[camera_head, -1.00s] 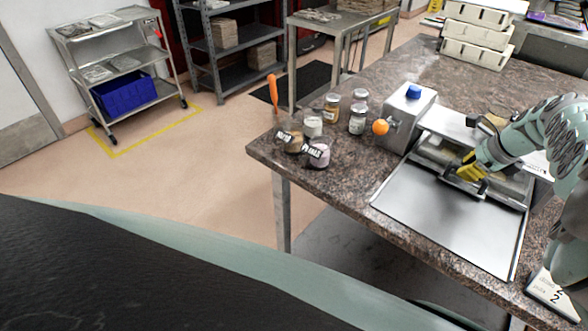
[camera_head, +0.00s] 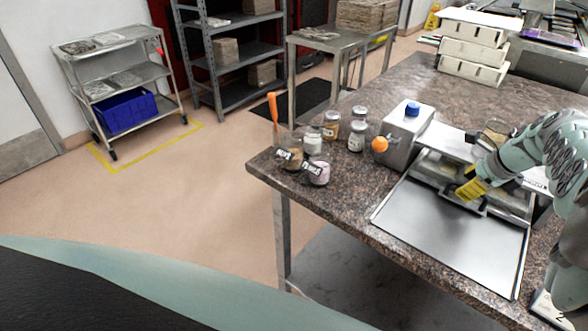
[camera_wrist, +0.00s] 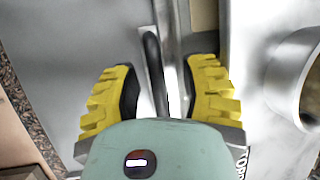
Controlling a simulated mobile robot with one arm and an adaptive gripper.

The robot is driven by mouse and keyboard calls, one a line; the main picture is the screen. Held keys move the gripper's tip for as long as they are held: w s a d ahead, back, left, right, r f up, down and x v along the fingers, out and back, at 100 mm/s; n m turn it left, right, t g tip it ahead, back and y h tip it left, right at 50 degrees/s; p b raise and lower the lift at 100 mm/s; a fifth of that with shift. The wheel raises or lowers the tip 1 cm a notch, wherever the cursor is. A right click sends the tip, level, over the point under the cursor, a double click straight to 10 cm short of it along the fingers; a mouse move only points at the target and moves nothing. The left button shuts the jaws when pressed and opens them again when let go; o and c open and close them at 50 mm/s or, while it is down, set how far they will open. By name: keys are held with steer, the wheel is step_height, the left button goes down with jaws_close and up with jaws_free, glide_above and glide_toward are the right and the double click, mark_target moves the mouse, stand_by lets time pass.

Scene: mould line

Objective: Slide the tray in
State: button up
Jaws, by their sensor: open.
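A flat shiny metal tray or plate (camera_head: 450,232) lies at the table's front edge, in front of a metal machine (camera_head: 440,150). A dark bar handle shows in the wrist view (camera_wrist: 155,72), on metal at the machine's front. My gripper (camera_head: 470,190) is at the machine's front, just above the back of the plate. In the wrist view its yellow ribbed fingers (camera_wrist: 160,88) are apart, one on each side of the handle, with gaps between. Whether the handle lies at fingertip depth I cannot tell. My arm hides the machine's right part.
A metal box with a blue cap (camera_head: 412,108) and an orange knob (camera_head: 379,144) stands left of the machine. Several jars (camera_head: 313,143) stand near the table's left corner. White stacked boxes (camera_head: 472,60) are at the back.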

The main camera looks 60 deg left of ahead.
steer(key=v, duration=1.2)
stand_by(0.4)
